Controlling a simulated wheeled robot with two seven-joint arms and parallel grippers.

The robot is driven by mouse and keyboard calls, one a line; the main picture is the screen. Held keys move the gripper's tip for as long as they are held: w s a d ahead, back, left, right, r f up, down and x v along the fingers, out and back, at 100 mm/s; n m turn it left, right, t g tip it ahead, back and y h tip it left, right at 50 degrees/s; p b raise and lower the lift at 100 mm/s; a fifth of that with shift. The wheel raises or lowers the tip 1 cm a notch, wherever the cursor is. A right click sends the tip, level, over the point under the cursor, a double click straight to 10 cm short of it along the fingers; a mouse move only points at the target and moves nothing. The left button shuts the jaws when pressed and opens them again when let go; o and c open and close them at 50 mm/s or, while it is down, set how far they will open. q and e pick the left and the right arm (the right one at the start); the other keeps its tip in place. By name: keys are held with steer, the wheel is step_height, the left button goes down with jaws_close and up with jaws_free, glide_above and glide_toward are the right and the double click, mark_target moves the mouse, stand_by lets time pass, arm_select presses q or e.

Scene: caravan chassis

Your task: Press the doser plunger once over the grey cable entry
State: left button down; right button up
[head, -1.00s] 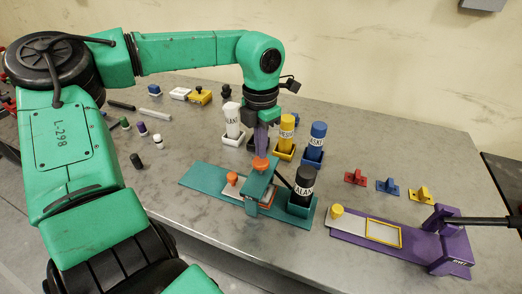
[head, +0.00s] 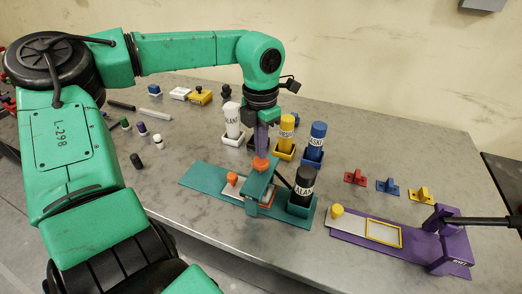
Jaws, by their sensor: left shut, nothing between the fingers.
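A teal doser station (head: 200,176) stands mid-table, with an upright teal frame (head: 257,188) topped by an orange plunger (head: 261,164). A light grey slide (head: 222,190) with an orange knob (head: 232,178) runs under the frame. I cannot tell which part is the grey cable entry; the area under the frame is mostly hidden. A black bottle (head: 303,184) stands in the station's right end. My left gripper (head: 261,154) points down, shut and empty, with its purple fingertips at the plunger's top; whether they touch is unclear. My right gripper is not in view.
White (head: 233,120), yellow (head: 287,127) and blue (head: 317,139) bottles stand in holders behind the station. A purple station (head: 355,242) with a yellow-framed plate is at right. Red (head: 355,177), blue (head: 388,186) and yellow (head: 421,194) small parts lie behind it.

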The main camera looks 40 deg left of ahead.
mark_target(261, 161)
arm_select(q)
steer(key=shift+f, duration=0.1)
steer(key=shift+f+b, duration=1.4)
steer(key=shift+f, duration=0.15)
steer(key=shift+r, duration=0.1)
step_height(261, 161, up, 9)
steer(key=p, duration=0.6)
